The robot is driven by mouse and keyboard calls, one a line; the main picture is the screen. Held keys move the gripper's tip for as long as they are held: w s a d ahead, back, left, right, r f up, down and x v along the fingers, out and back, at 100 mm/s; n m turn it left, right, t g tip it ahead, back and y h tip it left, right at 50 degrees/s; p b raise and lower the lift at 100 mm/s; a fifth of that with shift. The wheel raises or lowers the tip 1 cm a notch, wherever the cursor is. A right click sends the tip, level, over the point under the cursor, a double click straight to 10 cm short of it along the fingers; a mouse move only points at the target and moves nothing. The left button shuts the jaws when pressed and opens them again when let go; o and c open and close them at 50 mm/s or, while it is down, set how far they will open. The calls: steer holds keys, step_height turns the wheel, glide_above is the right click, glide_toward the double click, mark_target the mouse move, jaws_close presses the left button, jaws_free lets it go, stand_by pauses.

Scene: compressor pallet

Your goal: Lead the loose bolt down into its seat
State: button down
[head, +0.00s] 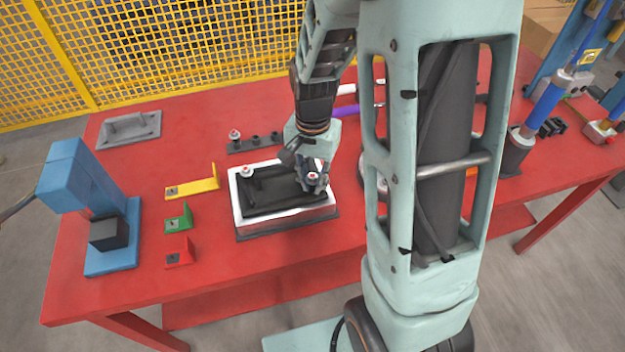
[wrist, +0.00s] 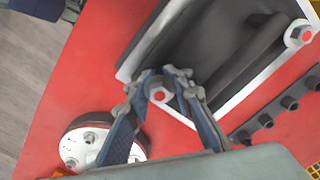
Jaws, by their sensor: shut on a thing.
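A bolt with a red-centred head (wrist: 159,95) sits between the fingers of my gripper (wrist: 162,76) in the wrist view, at a corner of a white-rimmed dark housing (wrist: 180,117). In the head view my gripper (head: 313,181) is over the right side of that housing (head: 284,222), shut on the bolt (head: 312,176). The bolt's shank and the hole under it are hidden, so I cannot tell how deep it sits. A second red-centred bolt stands at another corner, in the wrist view (wrist: 299,36) and the head view (head: 246,171).
A dark rack (head: 258,143) behind the housing holds one bolt (head: 235,134). Yellow (head: 195,188), green (head: 180,221) and red (head: 180,257) brackets and a blue press (head: 111,235) stand left. A round white part (wrist: 78,152) lies near the housing. The red table's front is clear.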

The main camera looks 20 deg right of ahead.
steer(key=shift+f, duration=0.3)
stand_by(0.5)
steer(key=c, duration=1.6)
jaws_free()
steer(key=shift+r, duration=0.15)
step_height(320, 180, up, 12)
steer(key=shift+f, duration=0.1)
